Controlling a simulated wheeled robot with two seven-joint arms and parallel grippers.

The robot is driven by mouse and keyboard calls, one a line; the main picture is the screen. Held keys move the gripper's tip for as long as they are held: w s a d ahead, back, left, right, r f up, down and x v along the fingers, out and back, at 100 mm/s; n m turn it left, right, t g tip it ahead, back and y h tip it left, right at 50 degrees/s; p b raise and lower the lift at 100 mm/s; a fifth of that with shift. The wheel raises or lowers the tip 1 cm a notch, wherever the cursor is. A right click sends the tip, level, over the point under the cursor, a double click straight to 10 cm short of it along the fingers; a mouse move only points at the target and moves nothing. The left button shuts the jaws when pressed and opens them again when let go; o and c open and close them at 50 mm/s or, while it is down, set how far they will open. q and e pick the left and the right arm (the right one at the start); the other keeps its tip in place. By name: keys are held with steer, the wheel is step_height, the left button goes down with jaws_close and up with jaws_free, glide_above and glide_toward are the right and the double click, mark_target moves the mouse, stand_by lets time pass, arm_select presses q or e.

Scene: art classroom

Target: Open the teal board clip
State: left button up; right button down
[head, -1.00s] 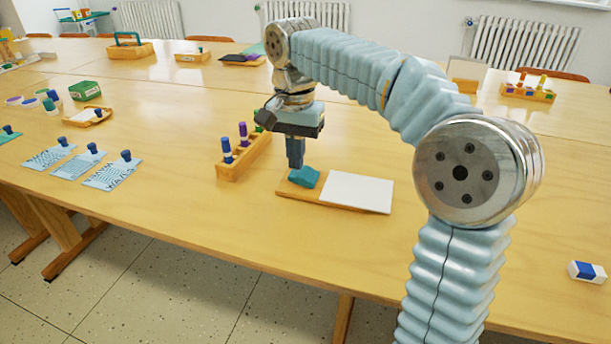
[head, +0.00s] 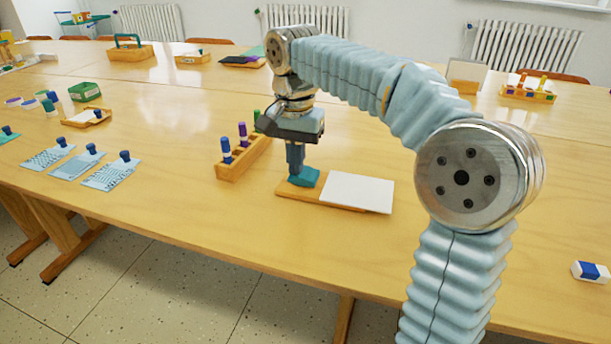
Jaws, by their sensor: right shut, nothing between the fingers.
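The teal board clip (head: 307,178) sits at the left end of a wooden board (head: 292,190) on the table. A white sheet (head: 357,192) lies on the board to the right of the clip. My right gripper (head: 297,176) points straight down with its fingers shut and empty. Its fingertips are at the left part of the clip and seem to touch it, covering some of it. From here the clip looks closed, but its jaw edge is too small to be sure. My left gripper is not in view.
A wooden rack (head: 240,160) with several upright markers stands close to the left of the gripper. Patterned cards (head: 110,173) with blue-knobbed stamps lie farther left. A blue and white eraser (head: 590,271) is at the far right. The table in front of the board is clear.

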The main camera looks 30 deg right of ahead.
steer(key=shift+r+p, duration=2.35)
steer(key=shift+p, duration=0.1)
steer(key=shift+r, duration=1.1)
